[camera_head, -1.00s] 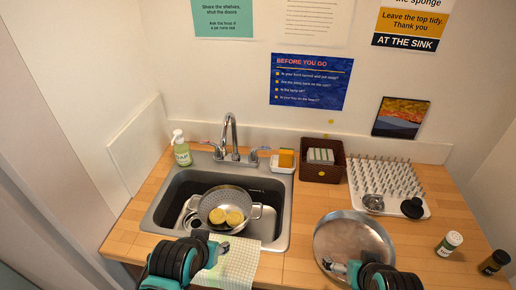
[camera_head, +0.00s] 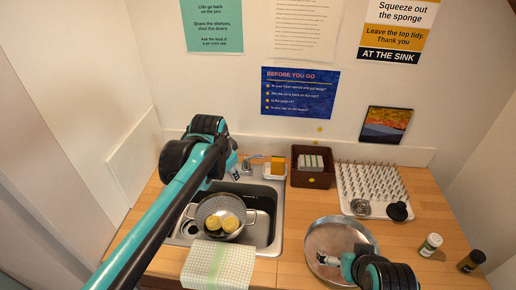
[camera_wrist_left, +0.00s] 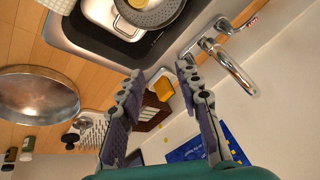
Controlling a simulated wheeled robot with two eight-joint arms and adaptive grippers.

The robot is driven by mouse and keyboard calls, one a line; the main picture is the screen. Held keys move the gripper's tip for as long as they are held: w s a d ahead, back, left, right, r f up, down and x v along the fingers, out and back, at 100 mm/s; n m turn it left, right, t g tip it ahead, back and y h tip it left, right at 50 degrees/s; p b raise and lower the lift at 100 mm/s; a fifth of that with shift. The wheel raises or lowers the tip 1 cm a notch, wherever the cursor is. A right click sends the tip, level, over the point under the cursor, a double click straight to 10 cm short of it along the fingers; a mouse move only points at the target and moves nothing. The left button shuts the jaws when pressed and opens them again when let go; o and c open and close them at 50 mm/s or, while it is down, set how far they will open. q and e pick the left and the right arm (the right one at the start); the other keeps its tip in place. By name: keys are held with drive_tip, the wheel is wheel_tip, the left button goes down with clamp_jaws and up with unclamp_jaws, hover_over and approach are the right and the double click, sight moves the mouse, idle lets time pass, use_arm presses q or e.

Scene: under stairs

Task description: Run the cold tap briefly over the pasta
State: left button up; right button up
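Yellow pasta (camera_head: 222,224) lies in a metal colander (camera_head: 243,212) in the sink basin (camera_head: 263,227). The colander's rim also shows in the left wrist view (camera_wrist_left: 150,17). The chrome tap spout (camera_wrist_left: 232,70) shows there too, with a red-marked handle (camera_wrist_left: 250,22). In the head view my left arm hides most of the tap; the right-hand tap handle (camera_head: 250,160) shows beside my gripper. My left gripper (camera_head: 236,170) is open and empty, its fingers (camera_wrist_left: 156,72) apart near the tap. My right gripper (camera_head: 328,260) is over the round metal pan; its grip is unclear.
The wide metal pan (camera_head: 325,235) lies right of the sink. A checked cloth (camera_head: 220,268) hangs at the sink's front edge. A yellow sponge (camera_head: 278,164), a brown basket (camera_head: 312,180) and a white spiked drying rack (camera_head: 372,185) stand behind. Two jars (camera_head: 430,244) are at the right.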

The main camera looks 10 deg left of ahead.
use_arm(q)
drive_tip(key=w+d+m+g+p, duration=0.1)
drive_tip(key=w+m+p, duration=0.15)
drive_tip(key=w, duration=0.45)
drive_tip(key=w+d+m+p, duration=0.2)
drive_tip(key=w+m, duration=0.1)
drive_tip(key=w, duration=0.5)
drive_tip(key=m+g+p, duration=0.2)
drive_tip(key=m+p, duration=0.2)
drive_tip(key=m, duration=0.1)
approach(258, 157)
drive_tip(key=f, duration=0.2)
drive_tip(key=w+f, duration=0.1)
drive_tip(key=f, duration=0.5)
drive_tip(key=shift+w+d+f, duration=0.1)
drive_tip(key=shift+w+d, duration=0.05)
drive_tip(key=shift+w, duration=0.15)
clamp_jaws()
